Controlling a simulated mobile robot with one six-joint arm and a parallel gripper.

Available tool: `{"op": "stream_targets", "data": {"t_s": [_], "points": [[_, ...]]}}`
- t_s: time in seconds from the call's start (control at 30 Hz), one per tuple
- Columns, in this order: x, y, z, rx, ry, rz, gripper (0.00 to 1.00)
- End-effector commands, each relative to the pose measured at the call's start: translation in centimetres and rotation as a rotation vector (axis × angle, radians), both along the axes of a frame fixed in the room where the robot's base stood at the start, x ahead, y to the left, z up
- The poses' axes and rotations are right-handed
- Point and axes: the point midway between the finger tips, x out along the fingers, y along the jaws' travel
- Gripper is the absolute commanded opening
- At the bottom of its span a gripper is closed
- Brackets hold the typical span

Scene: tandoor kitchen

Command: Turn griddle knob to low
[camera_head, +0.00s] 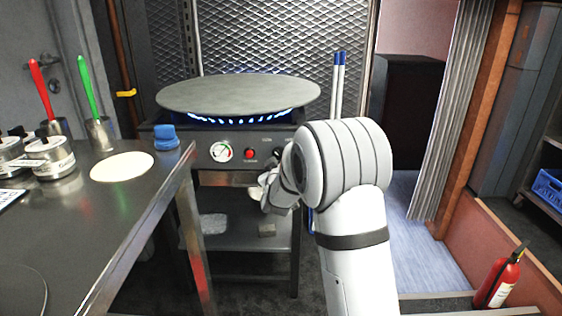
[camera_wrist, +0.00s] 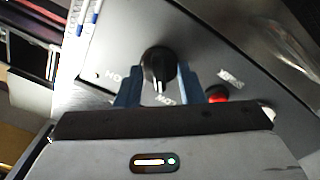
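The griddle (camera_head: 238,93) is a round grey plate with blue flames burning under it. Its front panel (camera_head: 205,150) carries a gauge (camera_head: 222,152), a red button (camera_head: 250,155) and a dark knob (camera_head: 278,151) partly covered by my arm. In the wrist view the black knob (camera_wrist: 158,64) shows a white mark at its lower edge, close to the word LOW. Contact cannot be told. In the head view my arm hides most of the gripper.
A steel counter (camera_head: 150,205) at the left holds a flatbread (camera_head: 122,166), jars (camera_head: 50,158), a blue cloth-like item (camera_head: 166,137) and red- and green-handled utensils. A red fire extinguisher (camera_head: 499,280) stands at the lower right. A shelf (camera_head: 240,240) sits below the griddle.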

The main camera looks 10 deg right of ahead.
Motion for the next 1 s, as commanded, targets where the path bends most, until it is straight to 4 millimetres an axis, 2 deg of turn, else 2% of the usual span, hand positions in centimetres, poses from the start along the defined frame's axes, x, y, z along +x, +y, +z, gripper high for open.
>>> {"op": "stream_targets", "data": {"t_s": [0.27,0.7,1.0], "points": [[-0.6,0.2,0.3,0.001,-0.003,0.002,0.35],[-7.0,1.5,0.2,0.000,0.000,0.002,0.35],[-7.7,1.6,0.1,0.000,-0.002,0.000,0.35]]}}
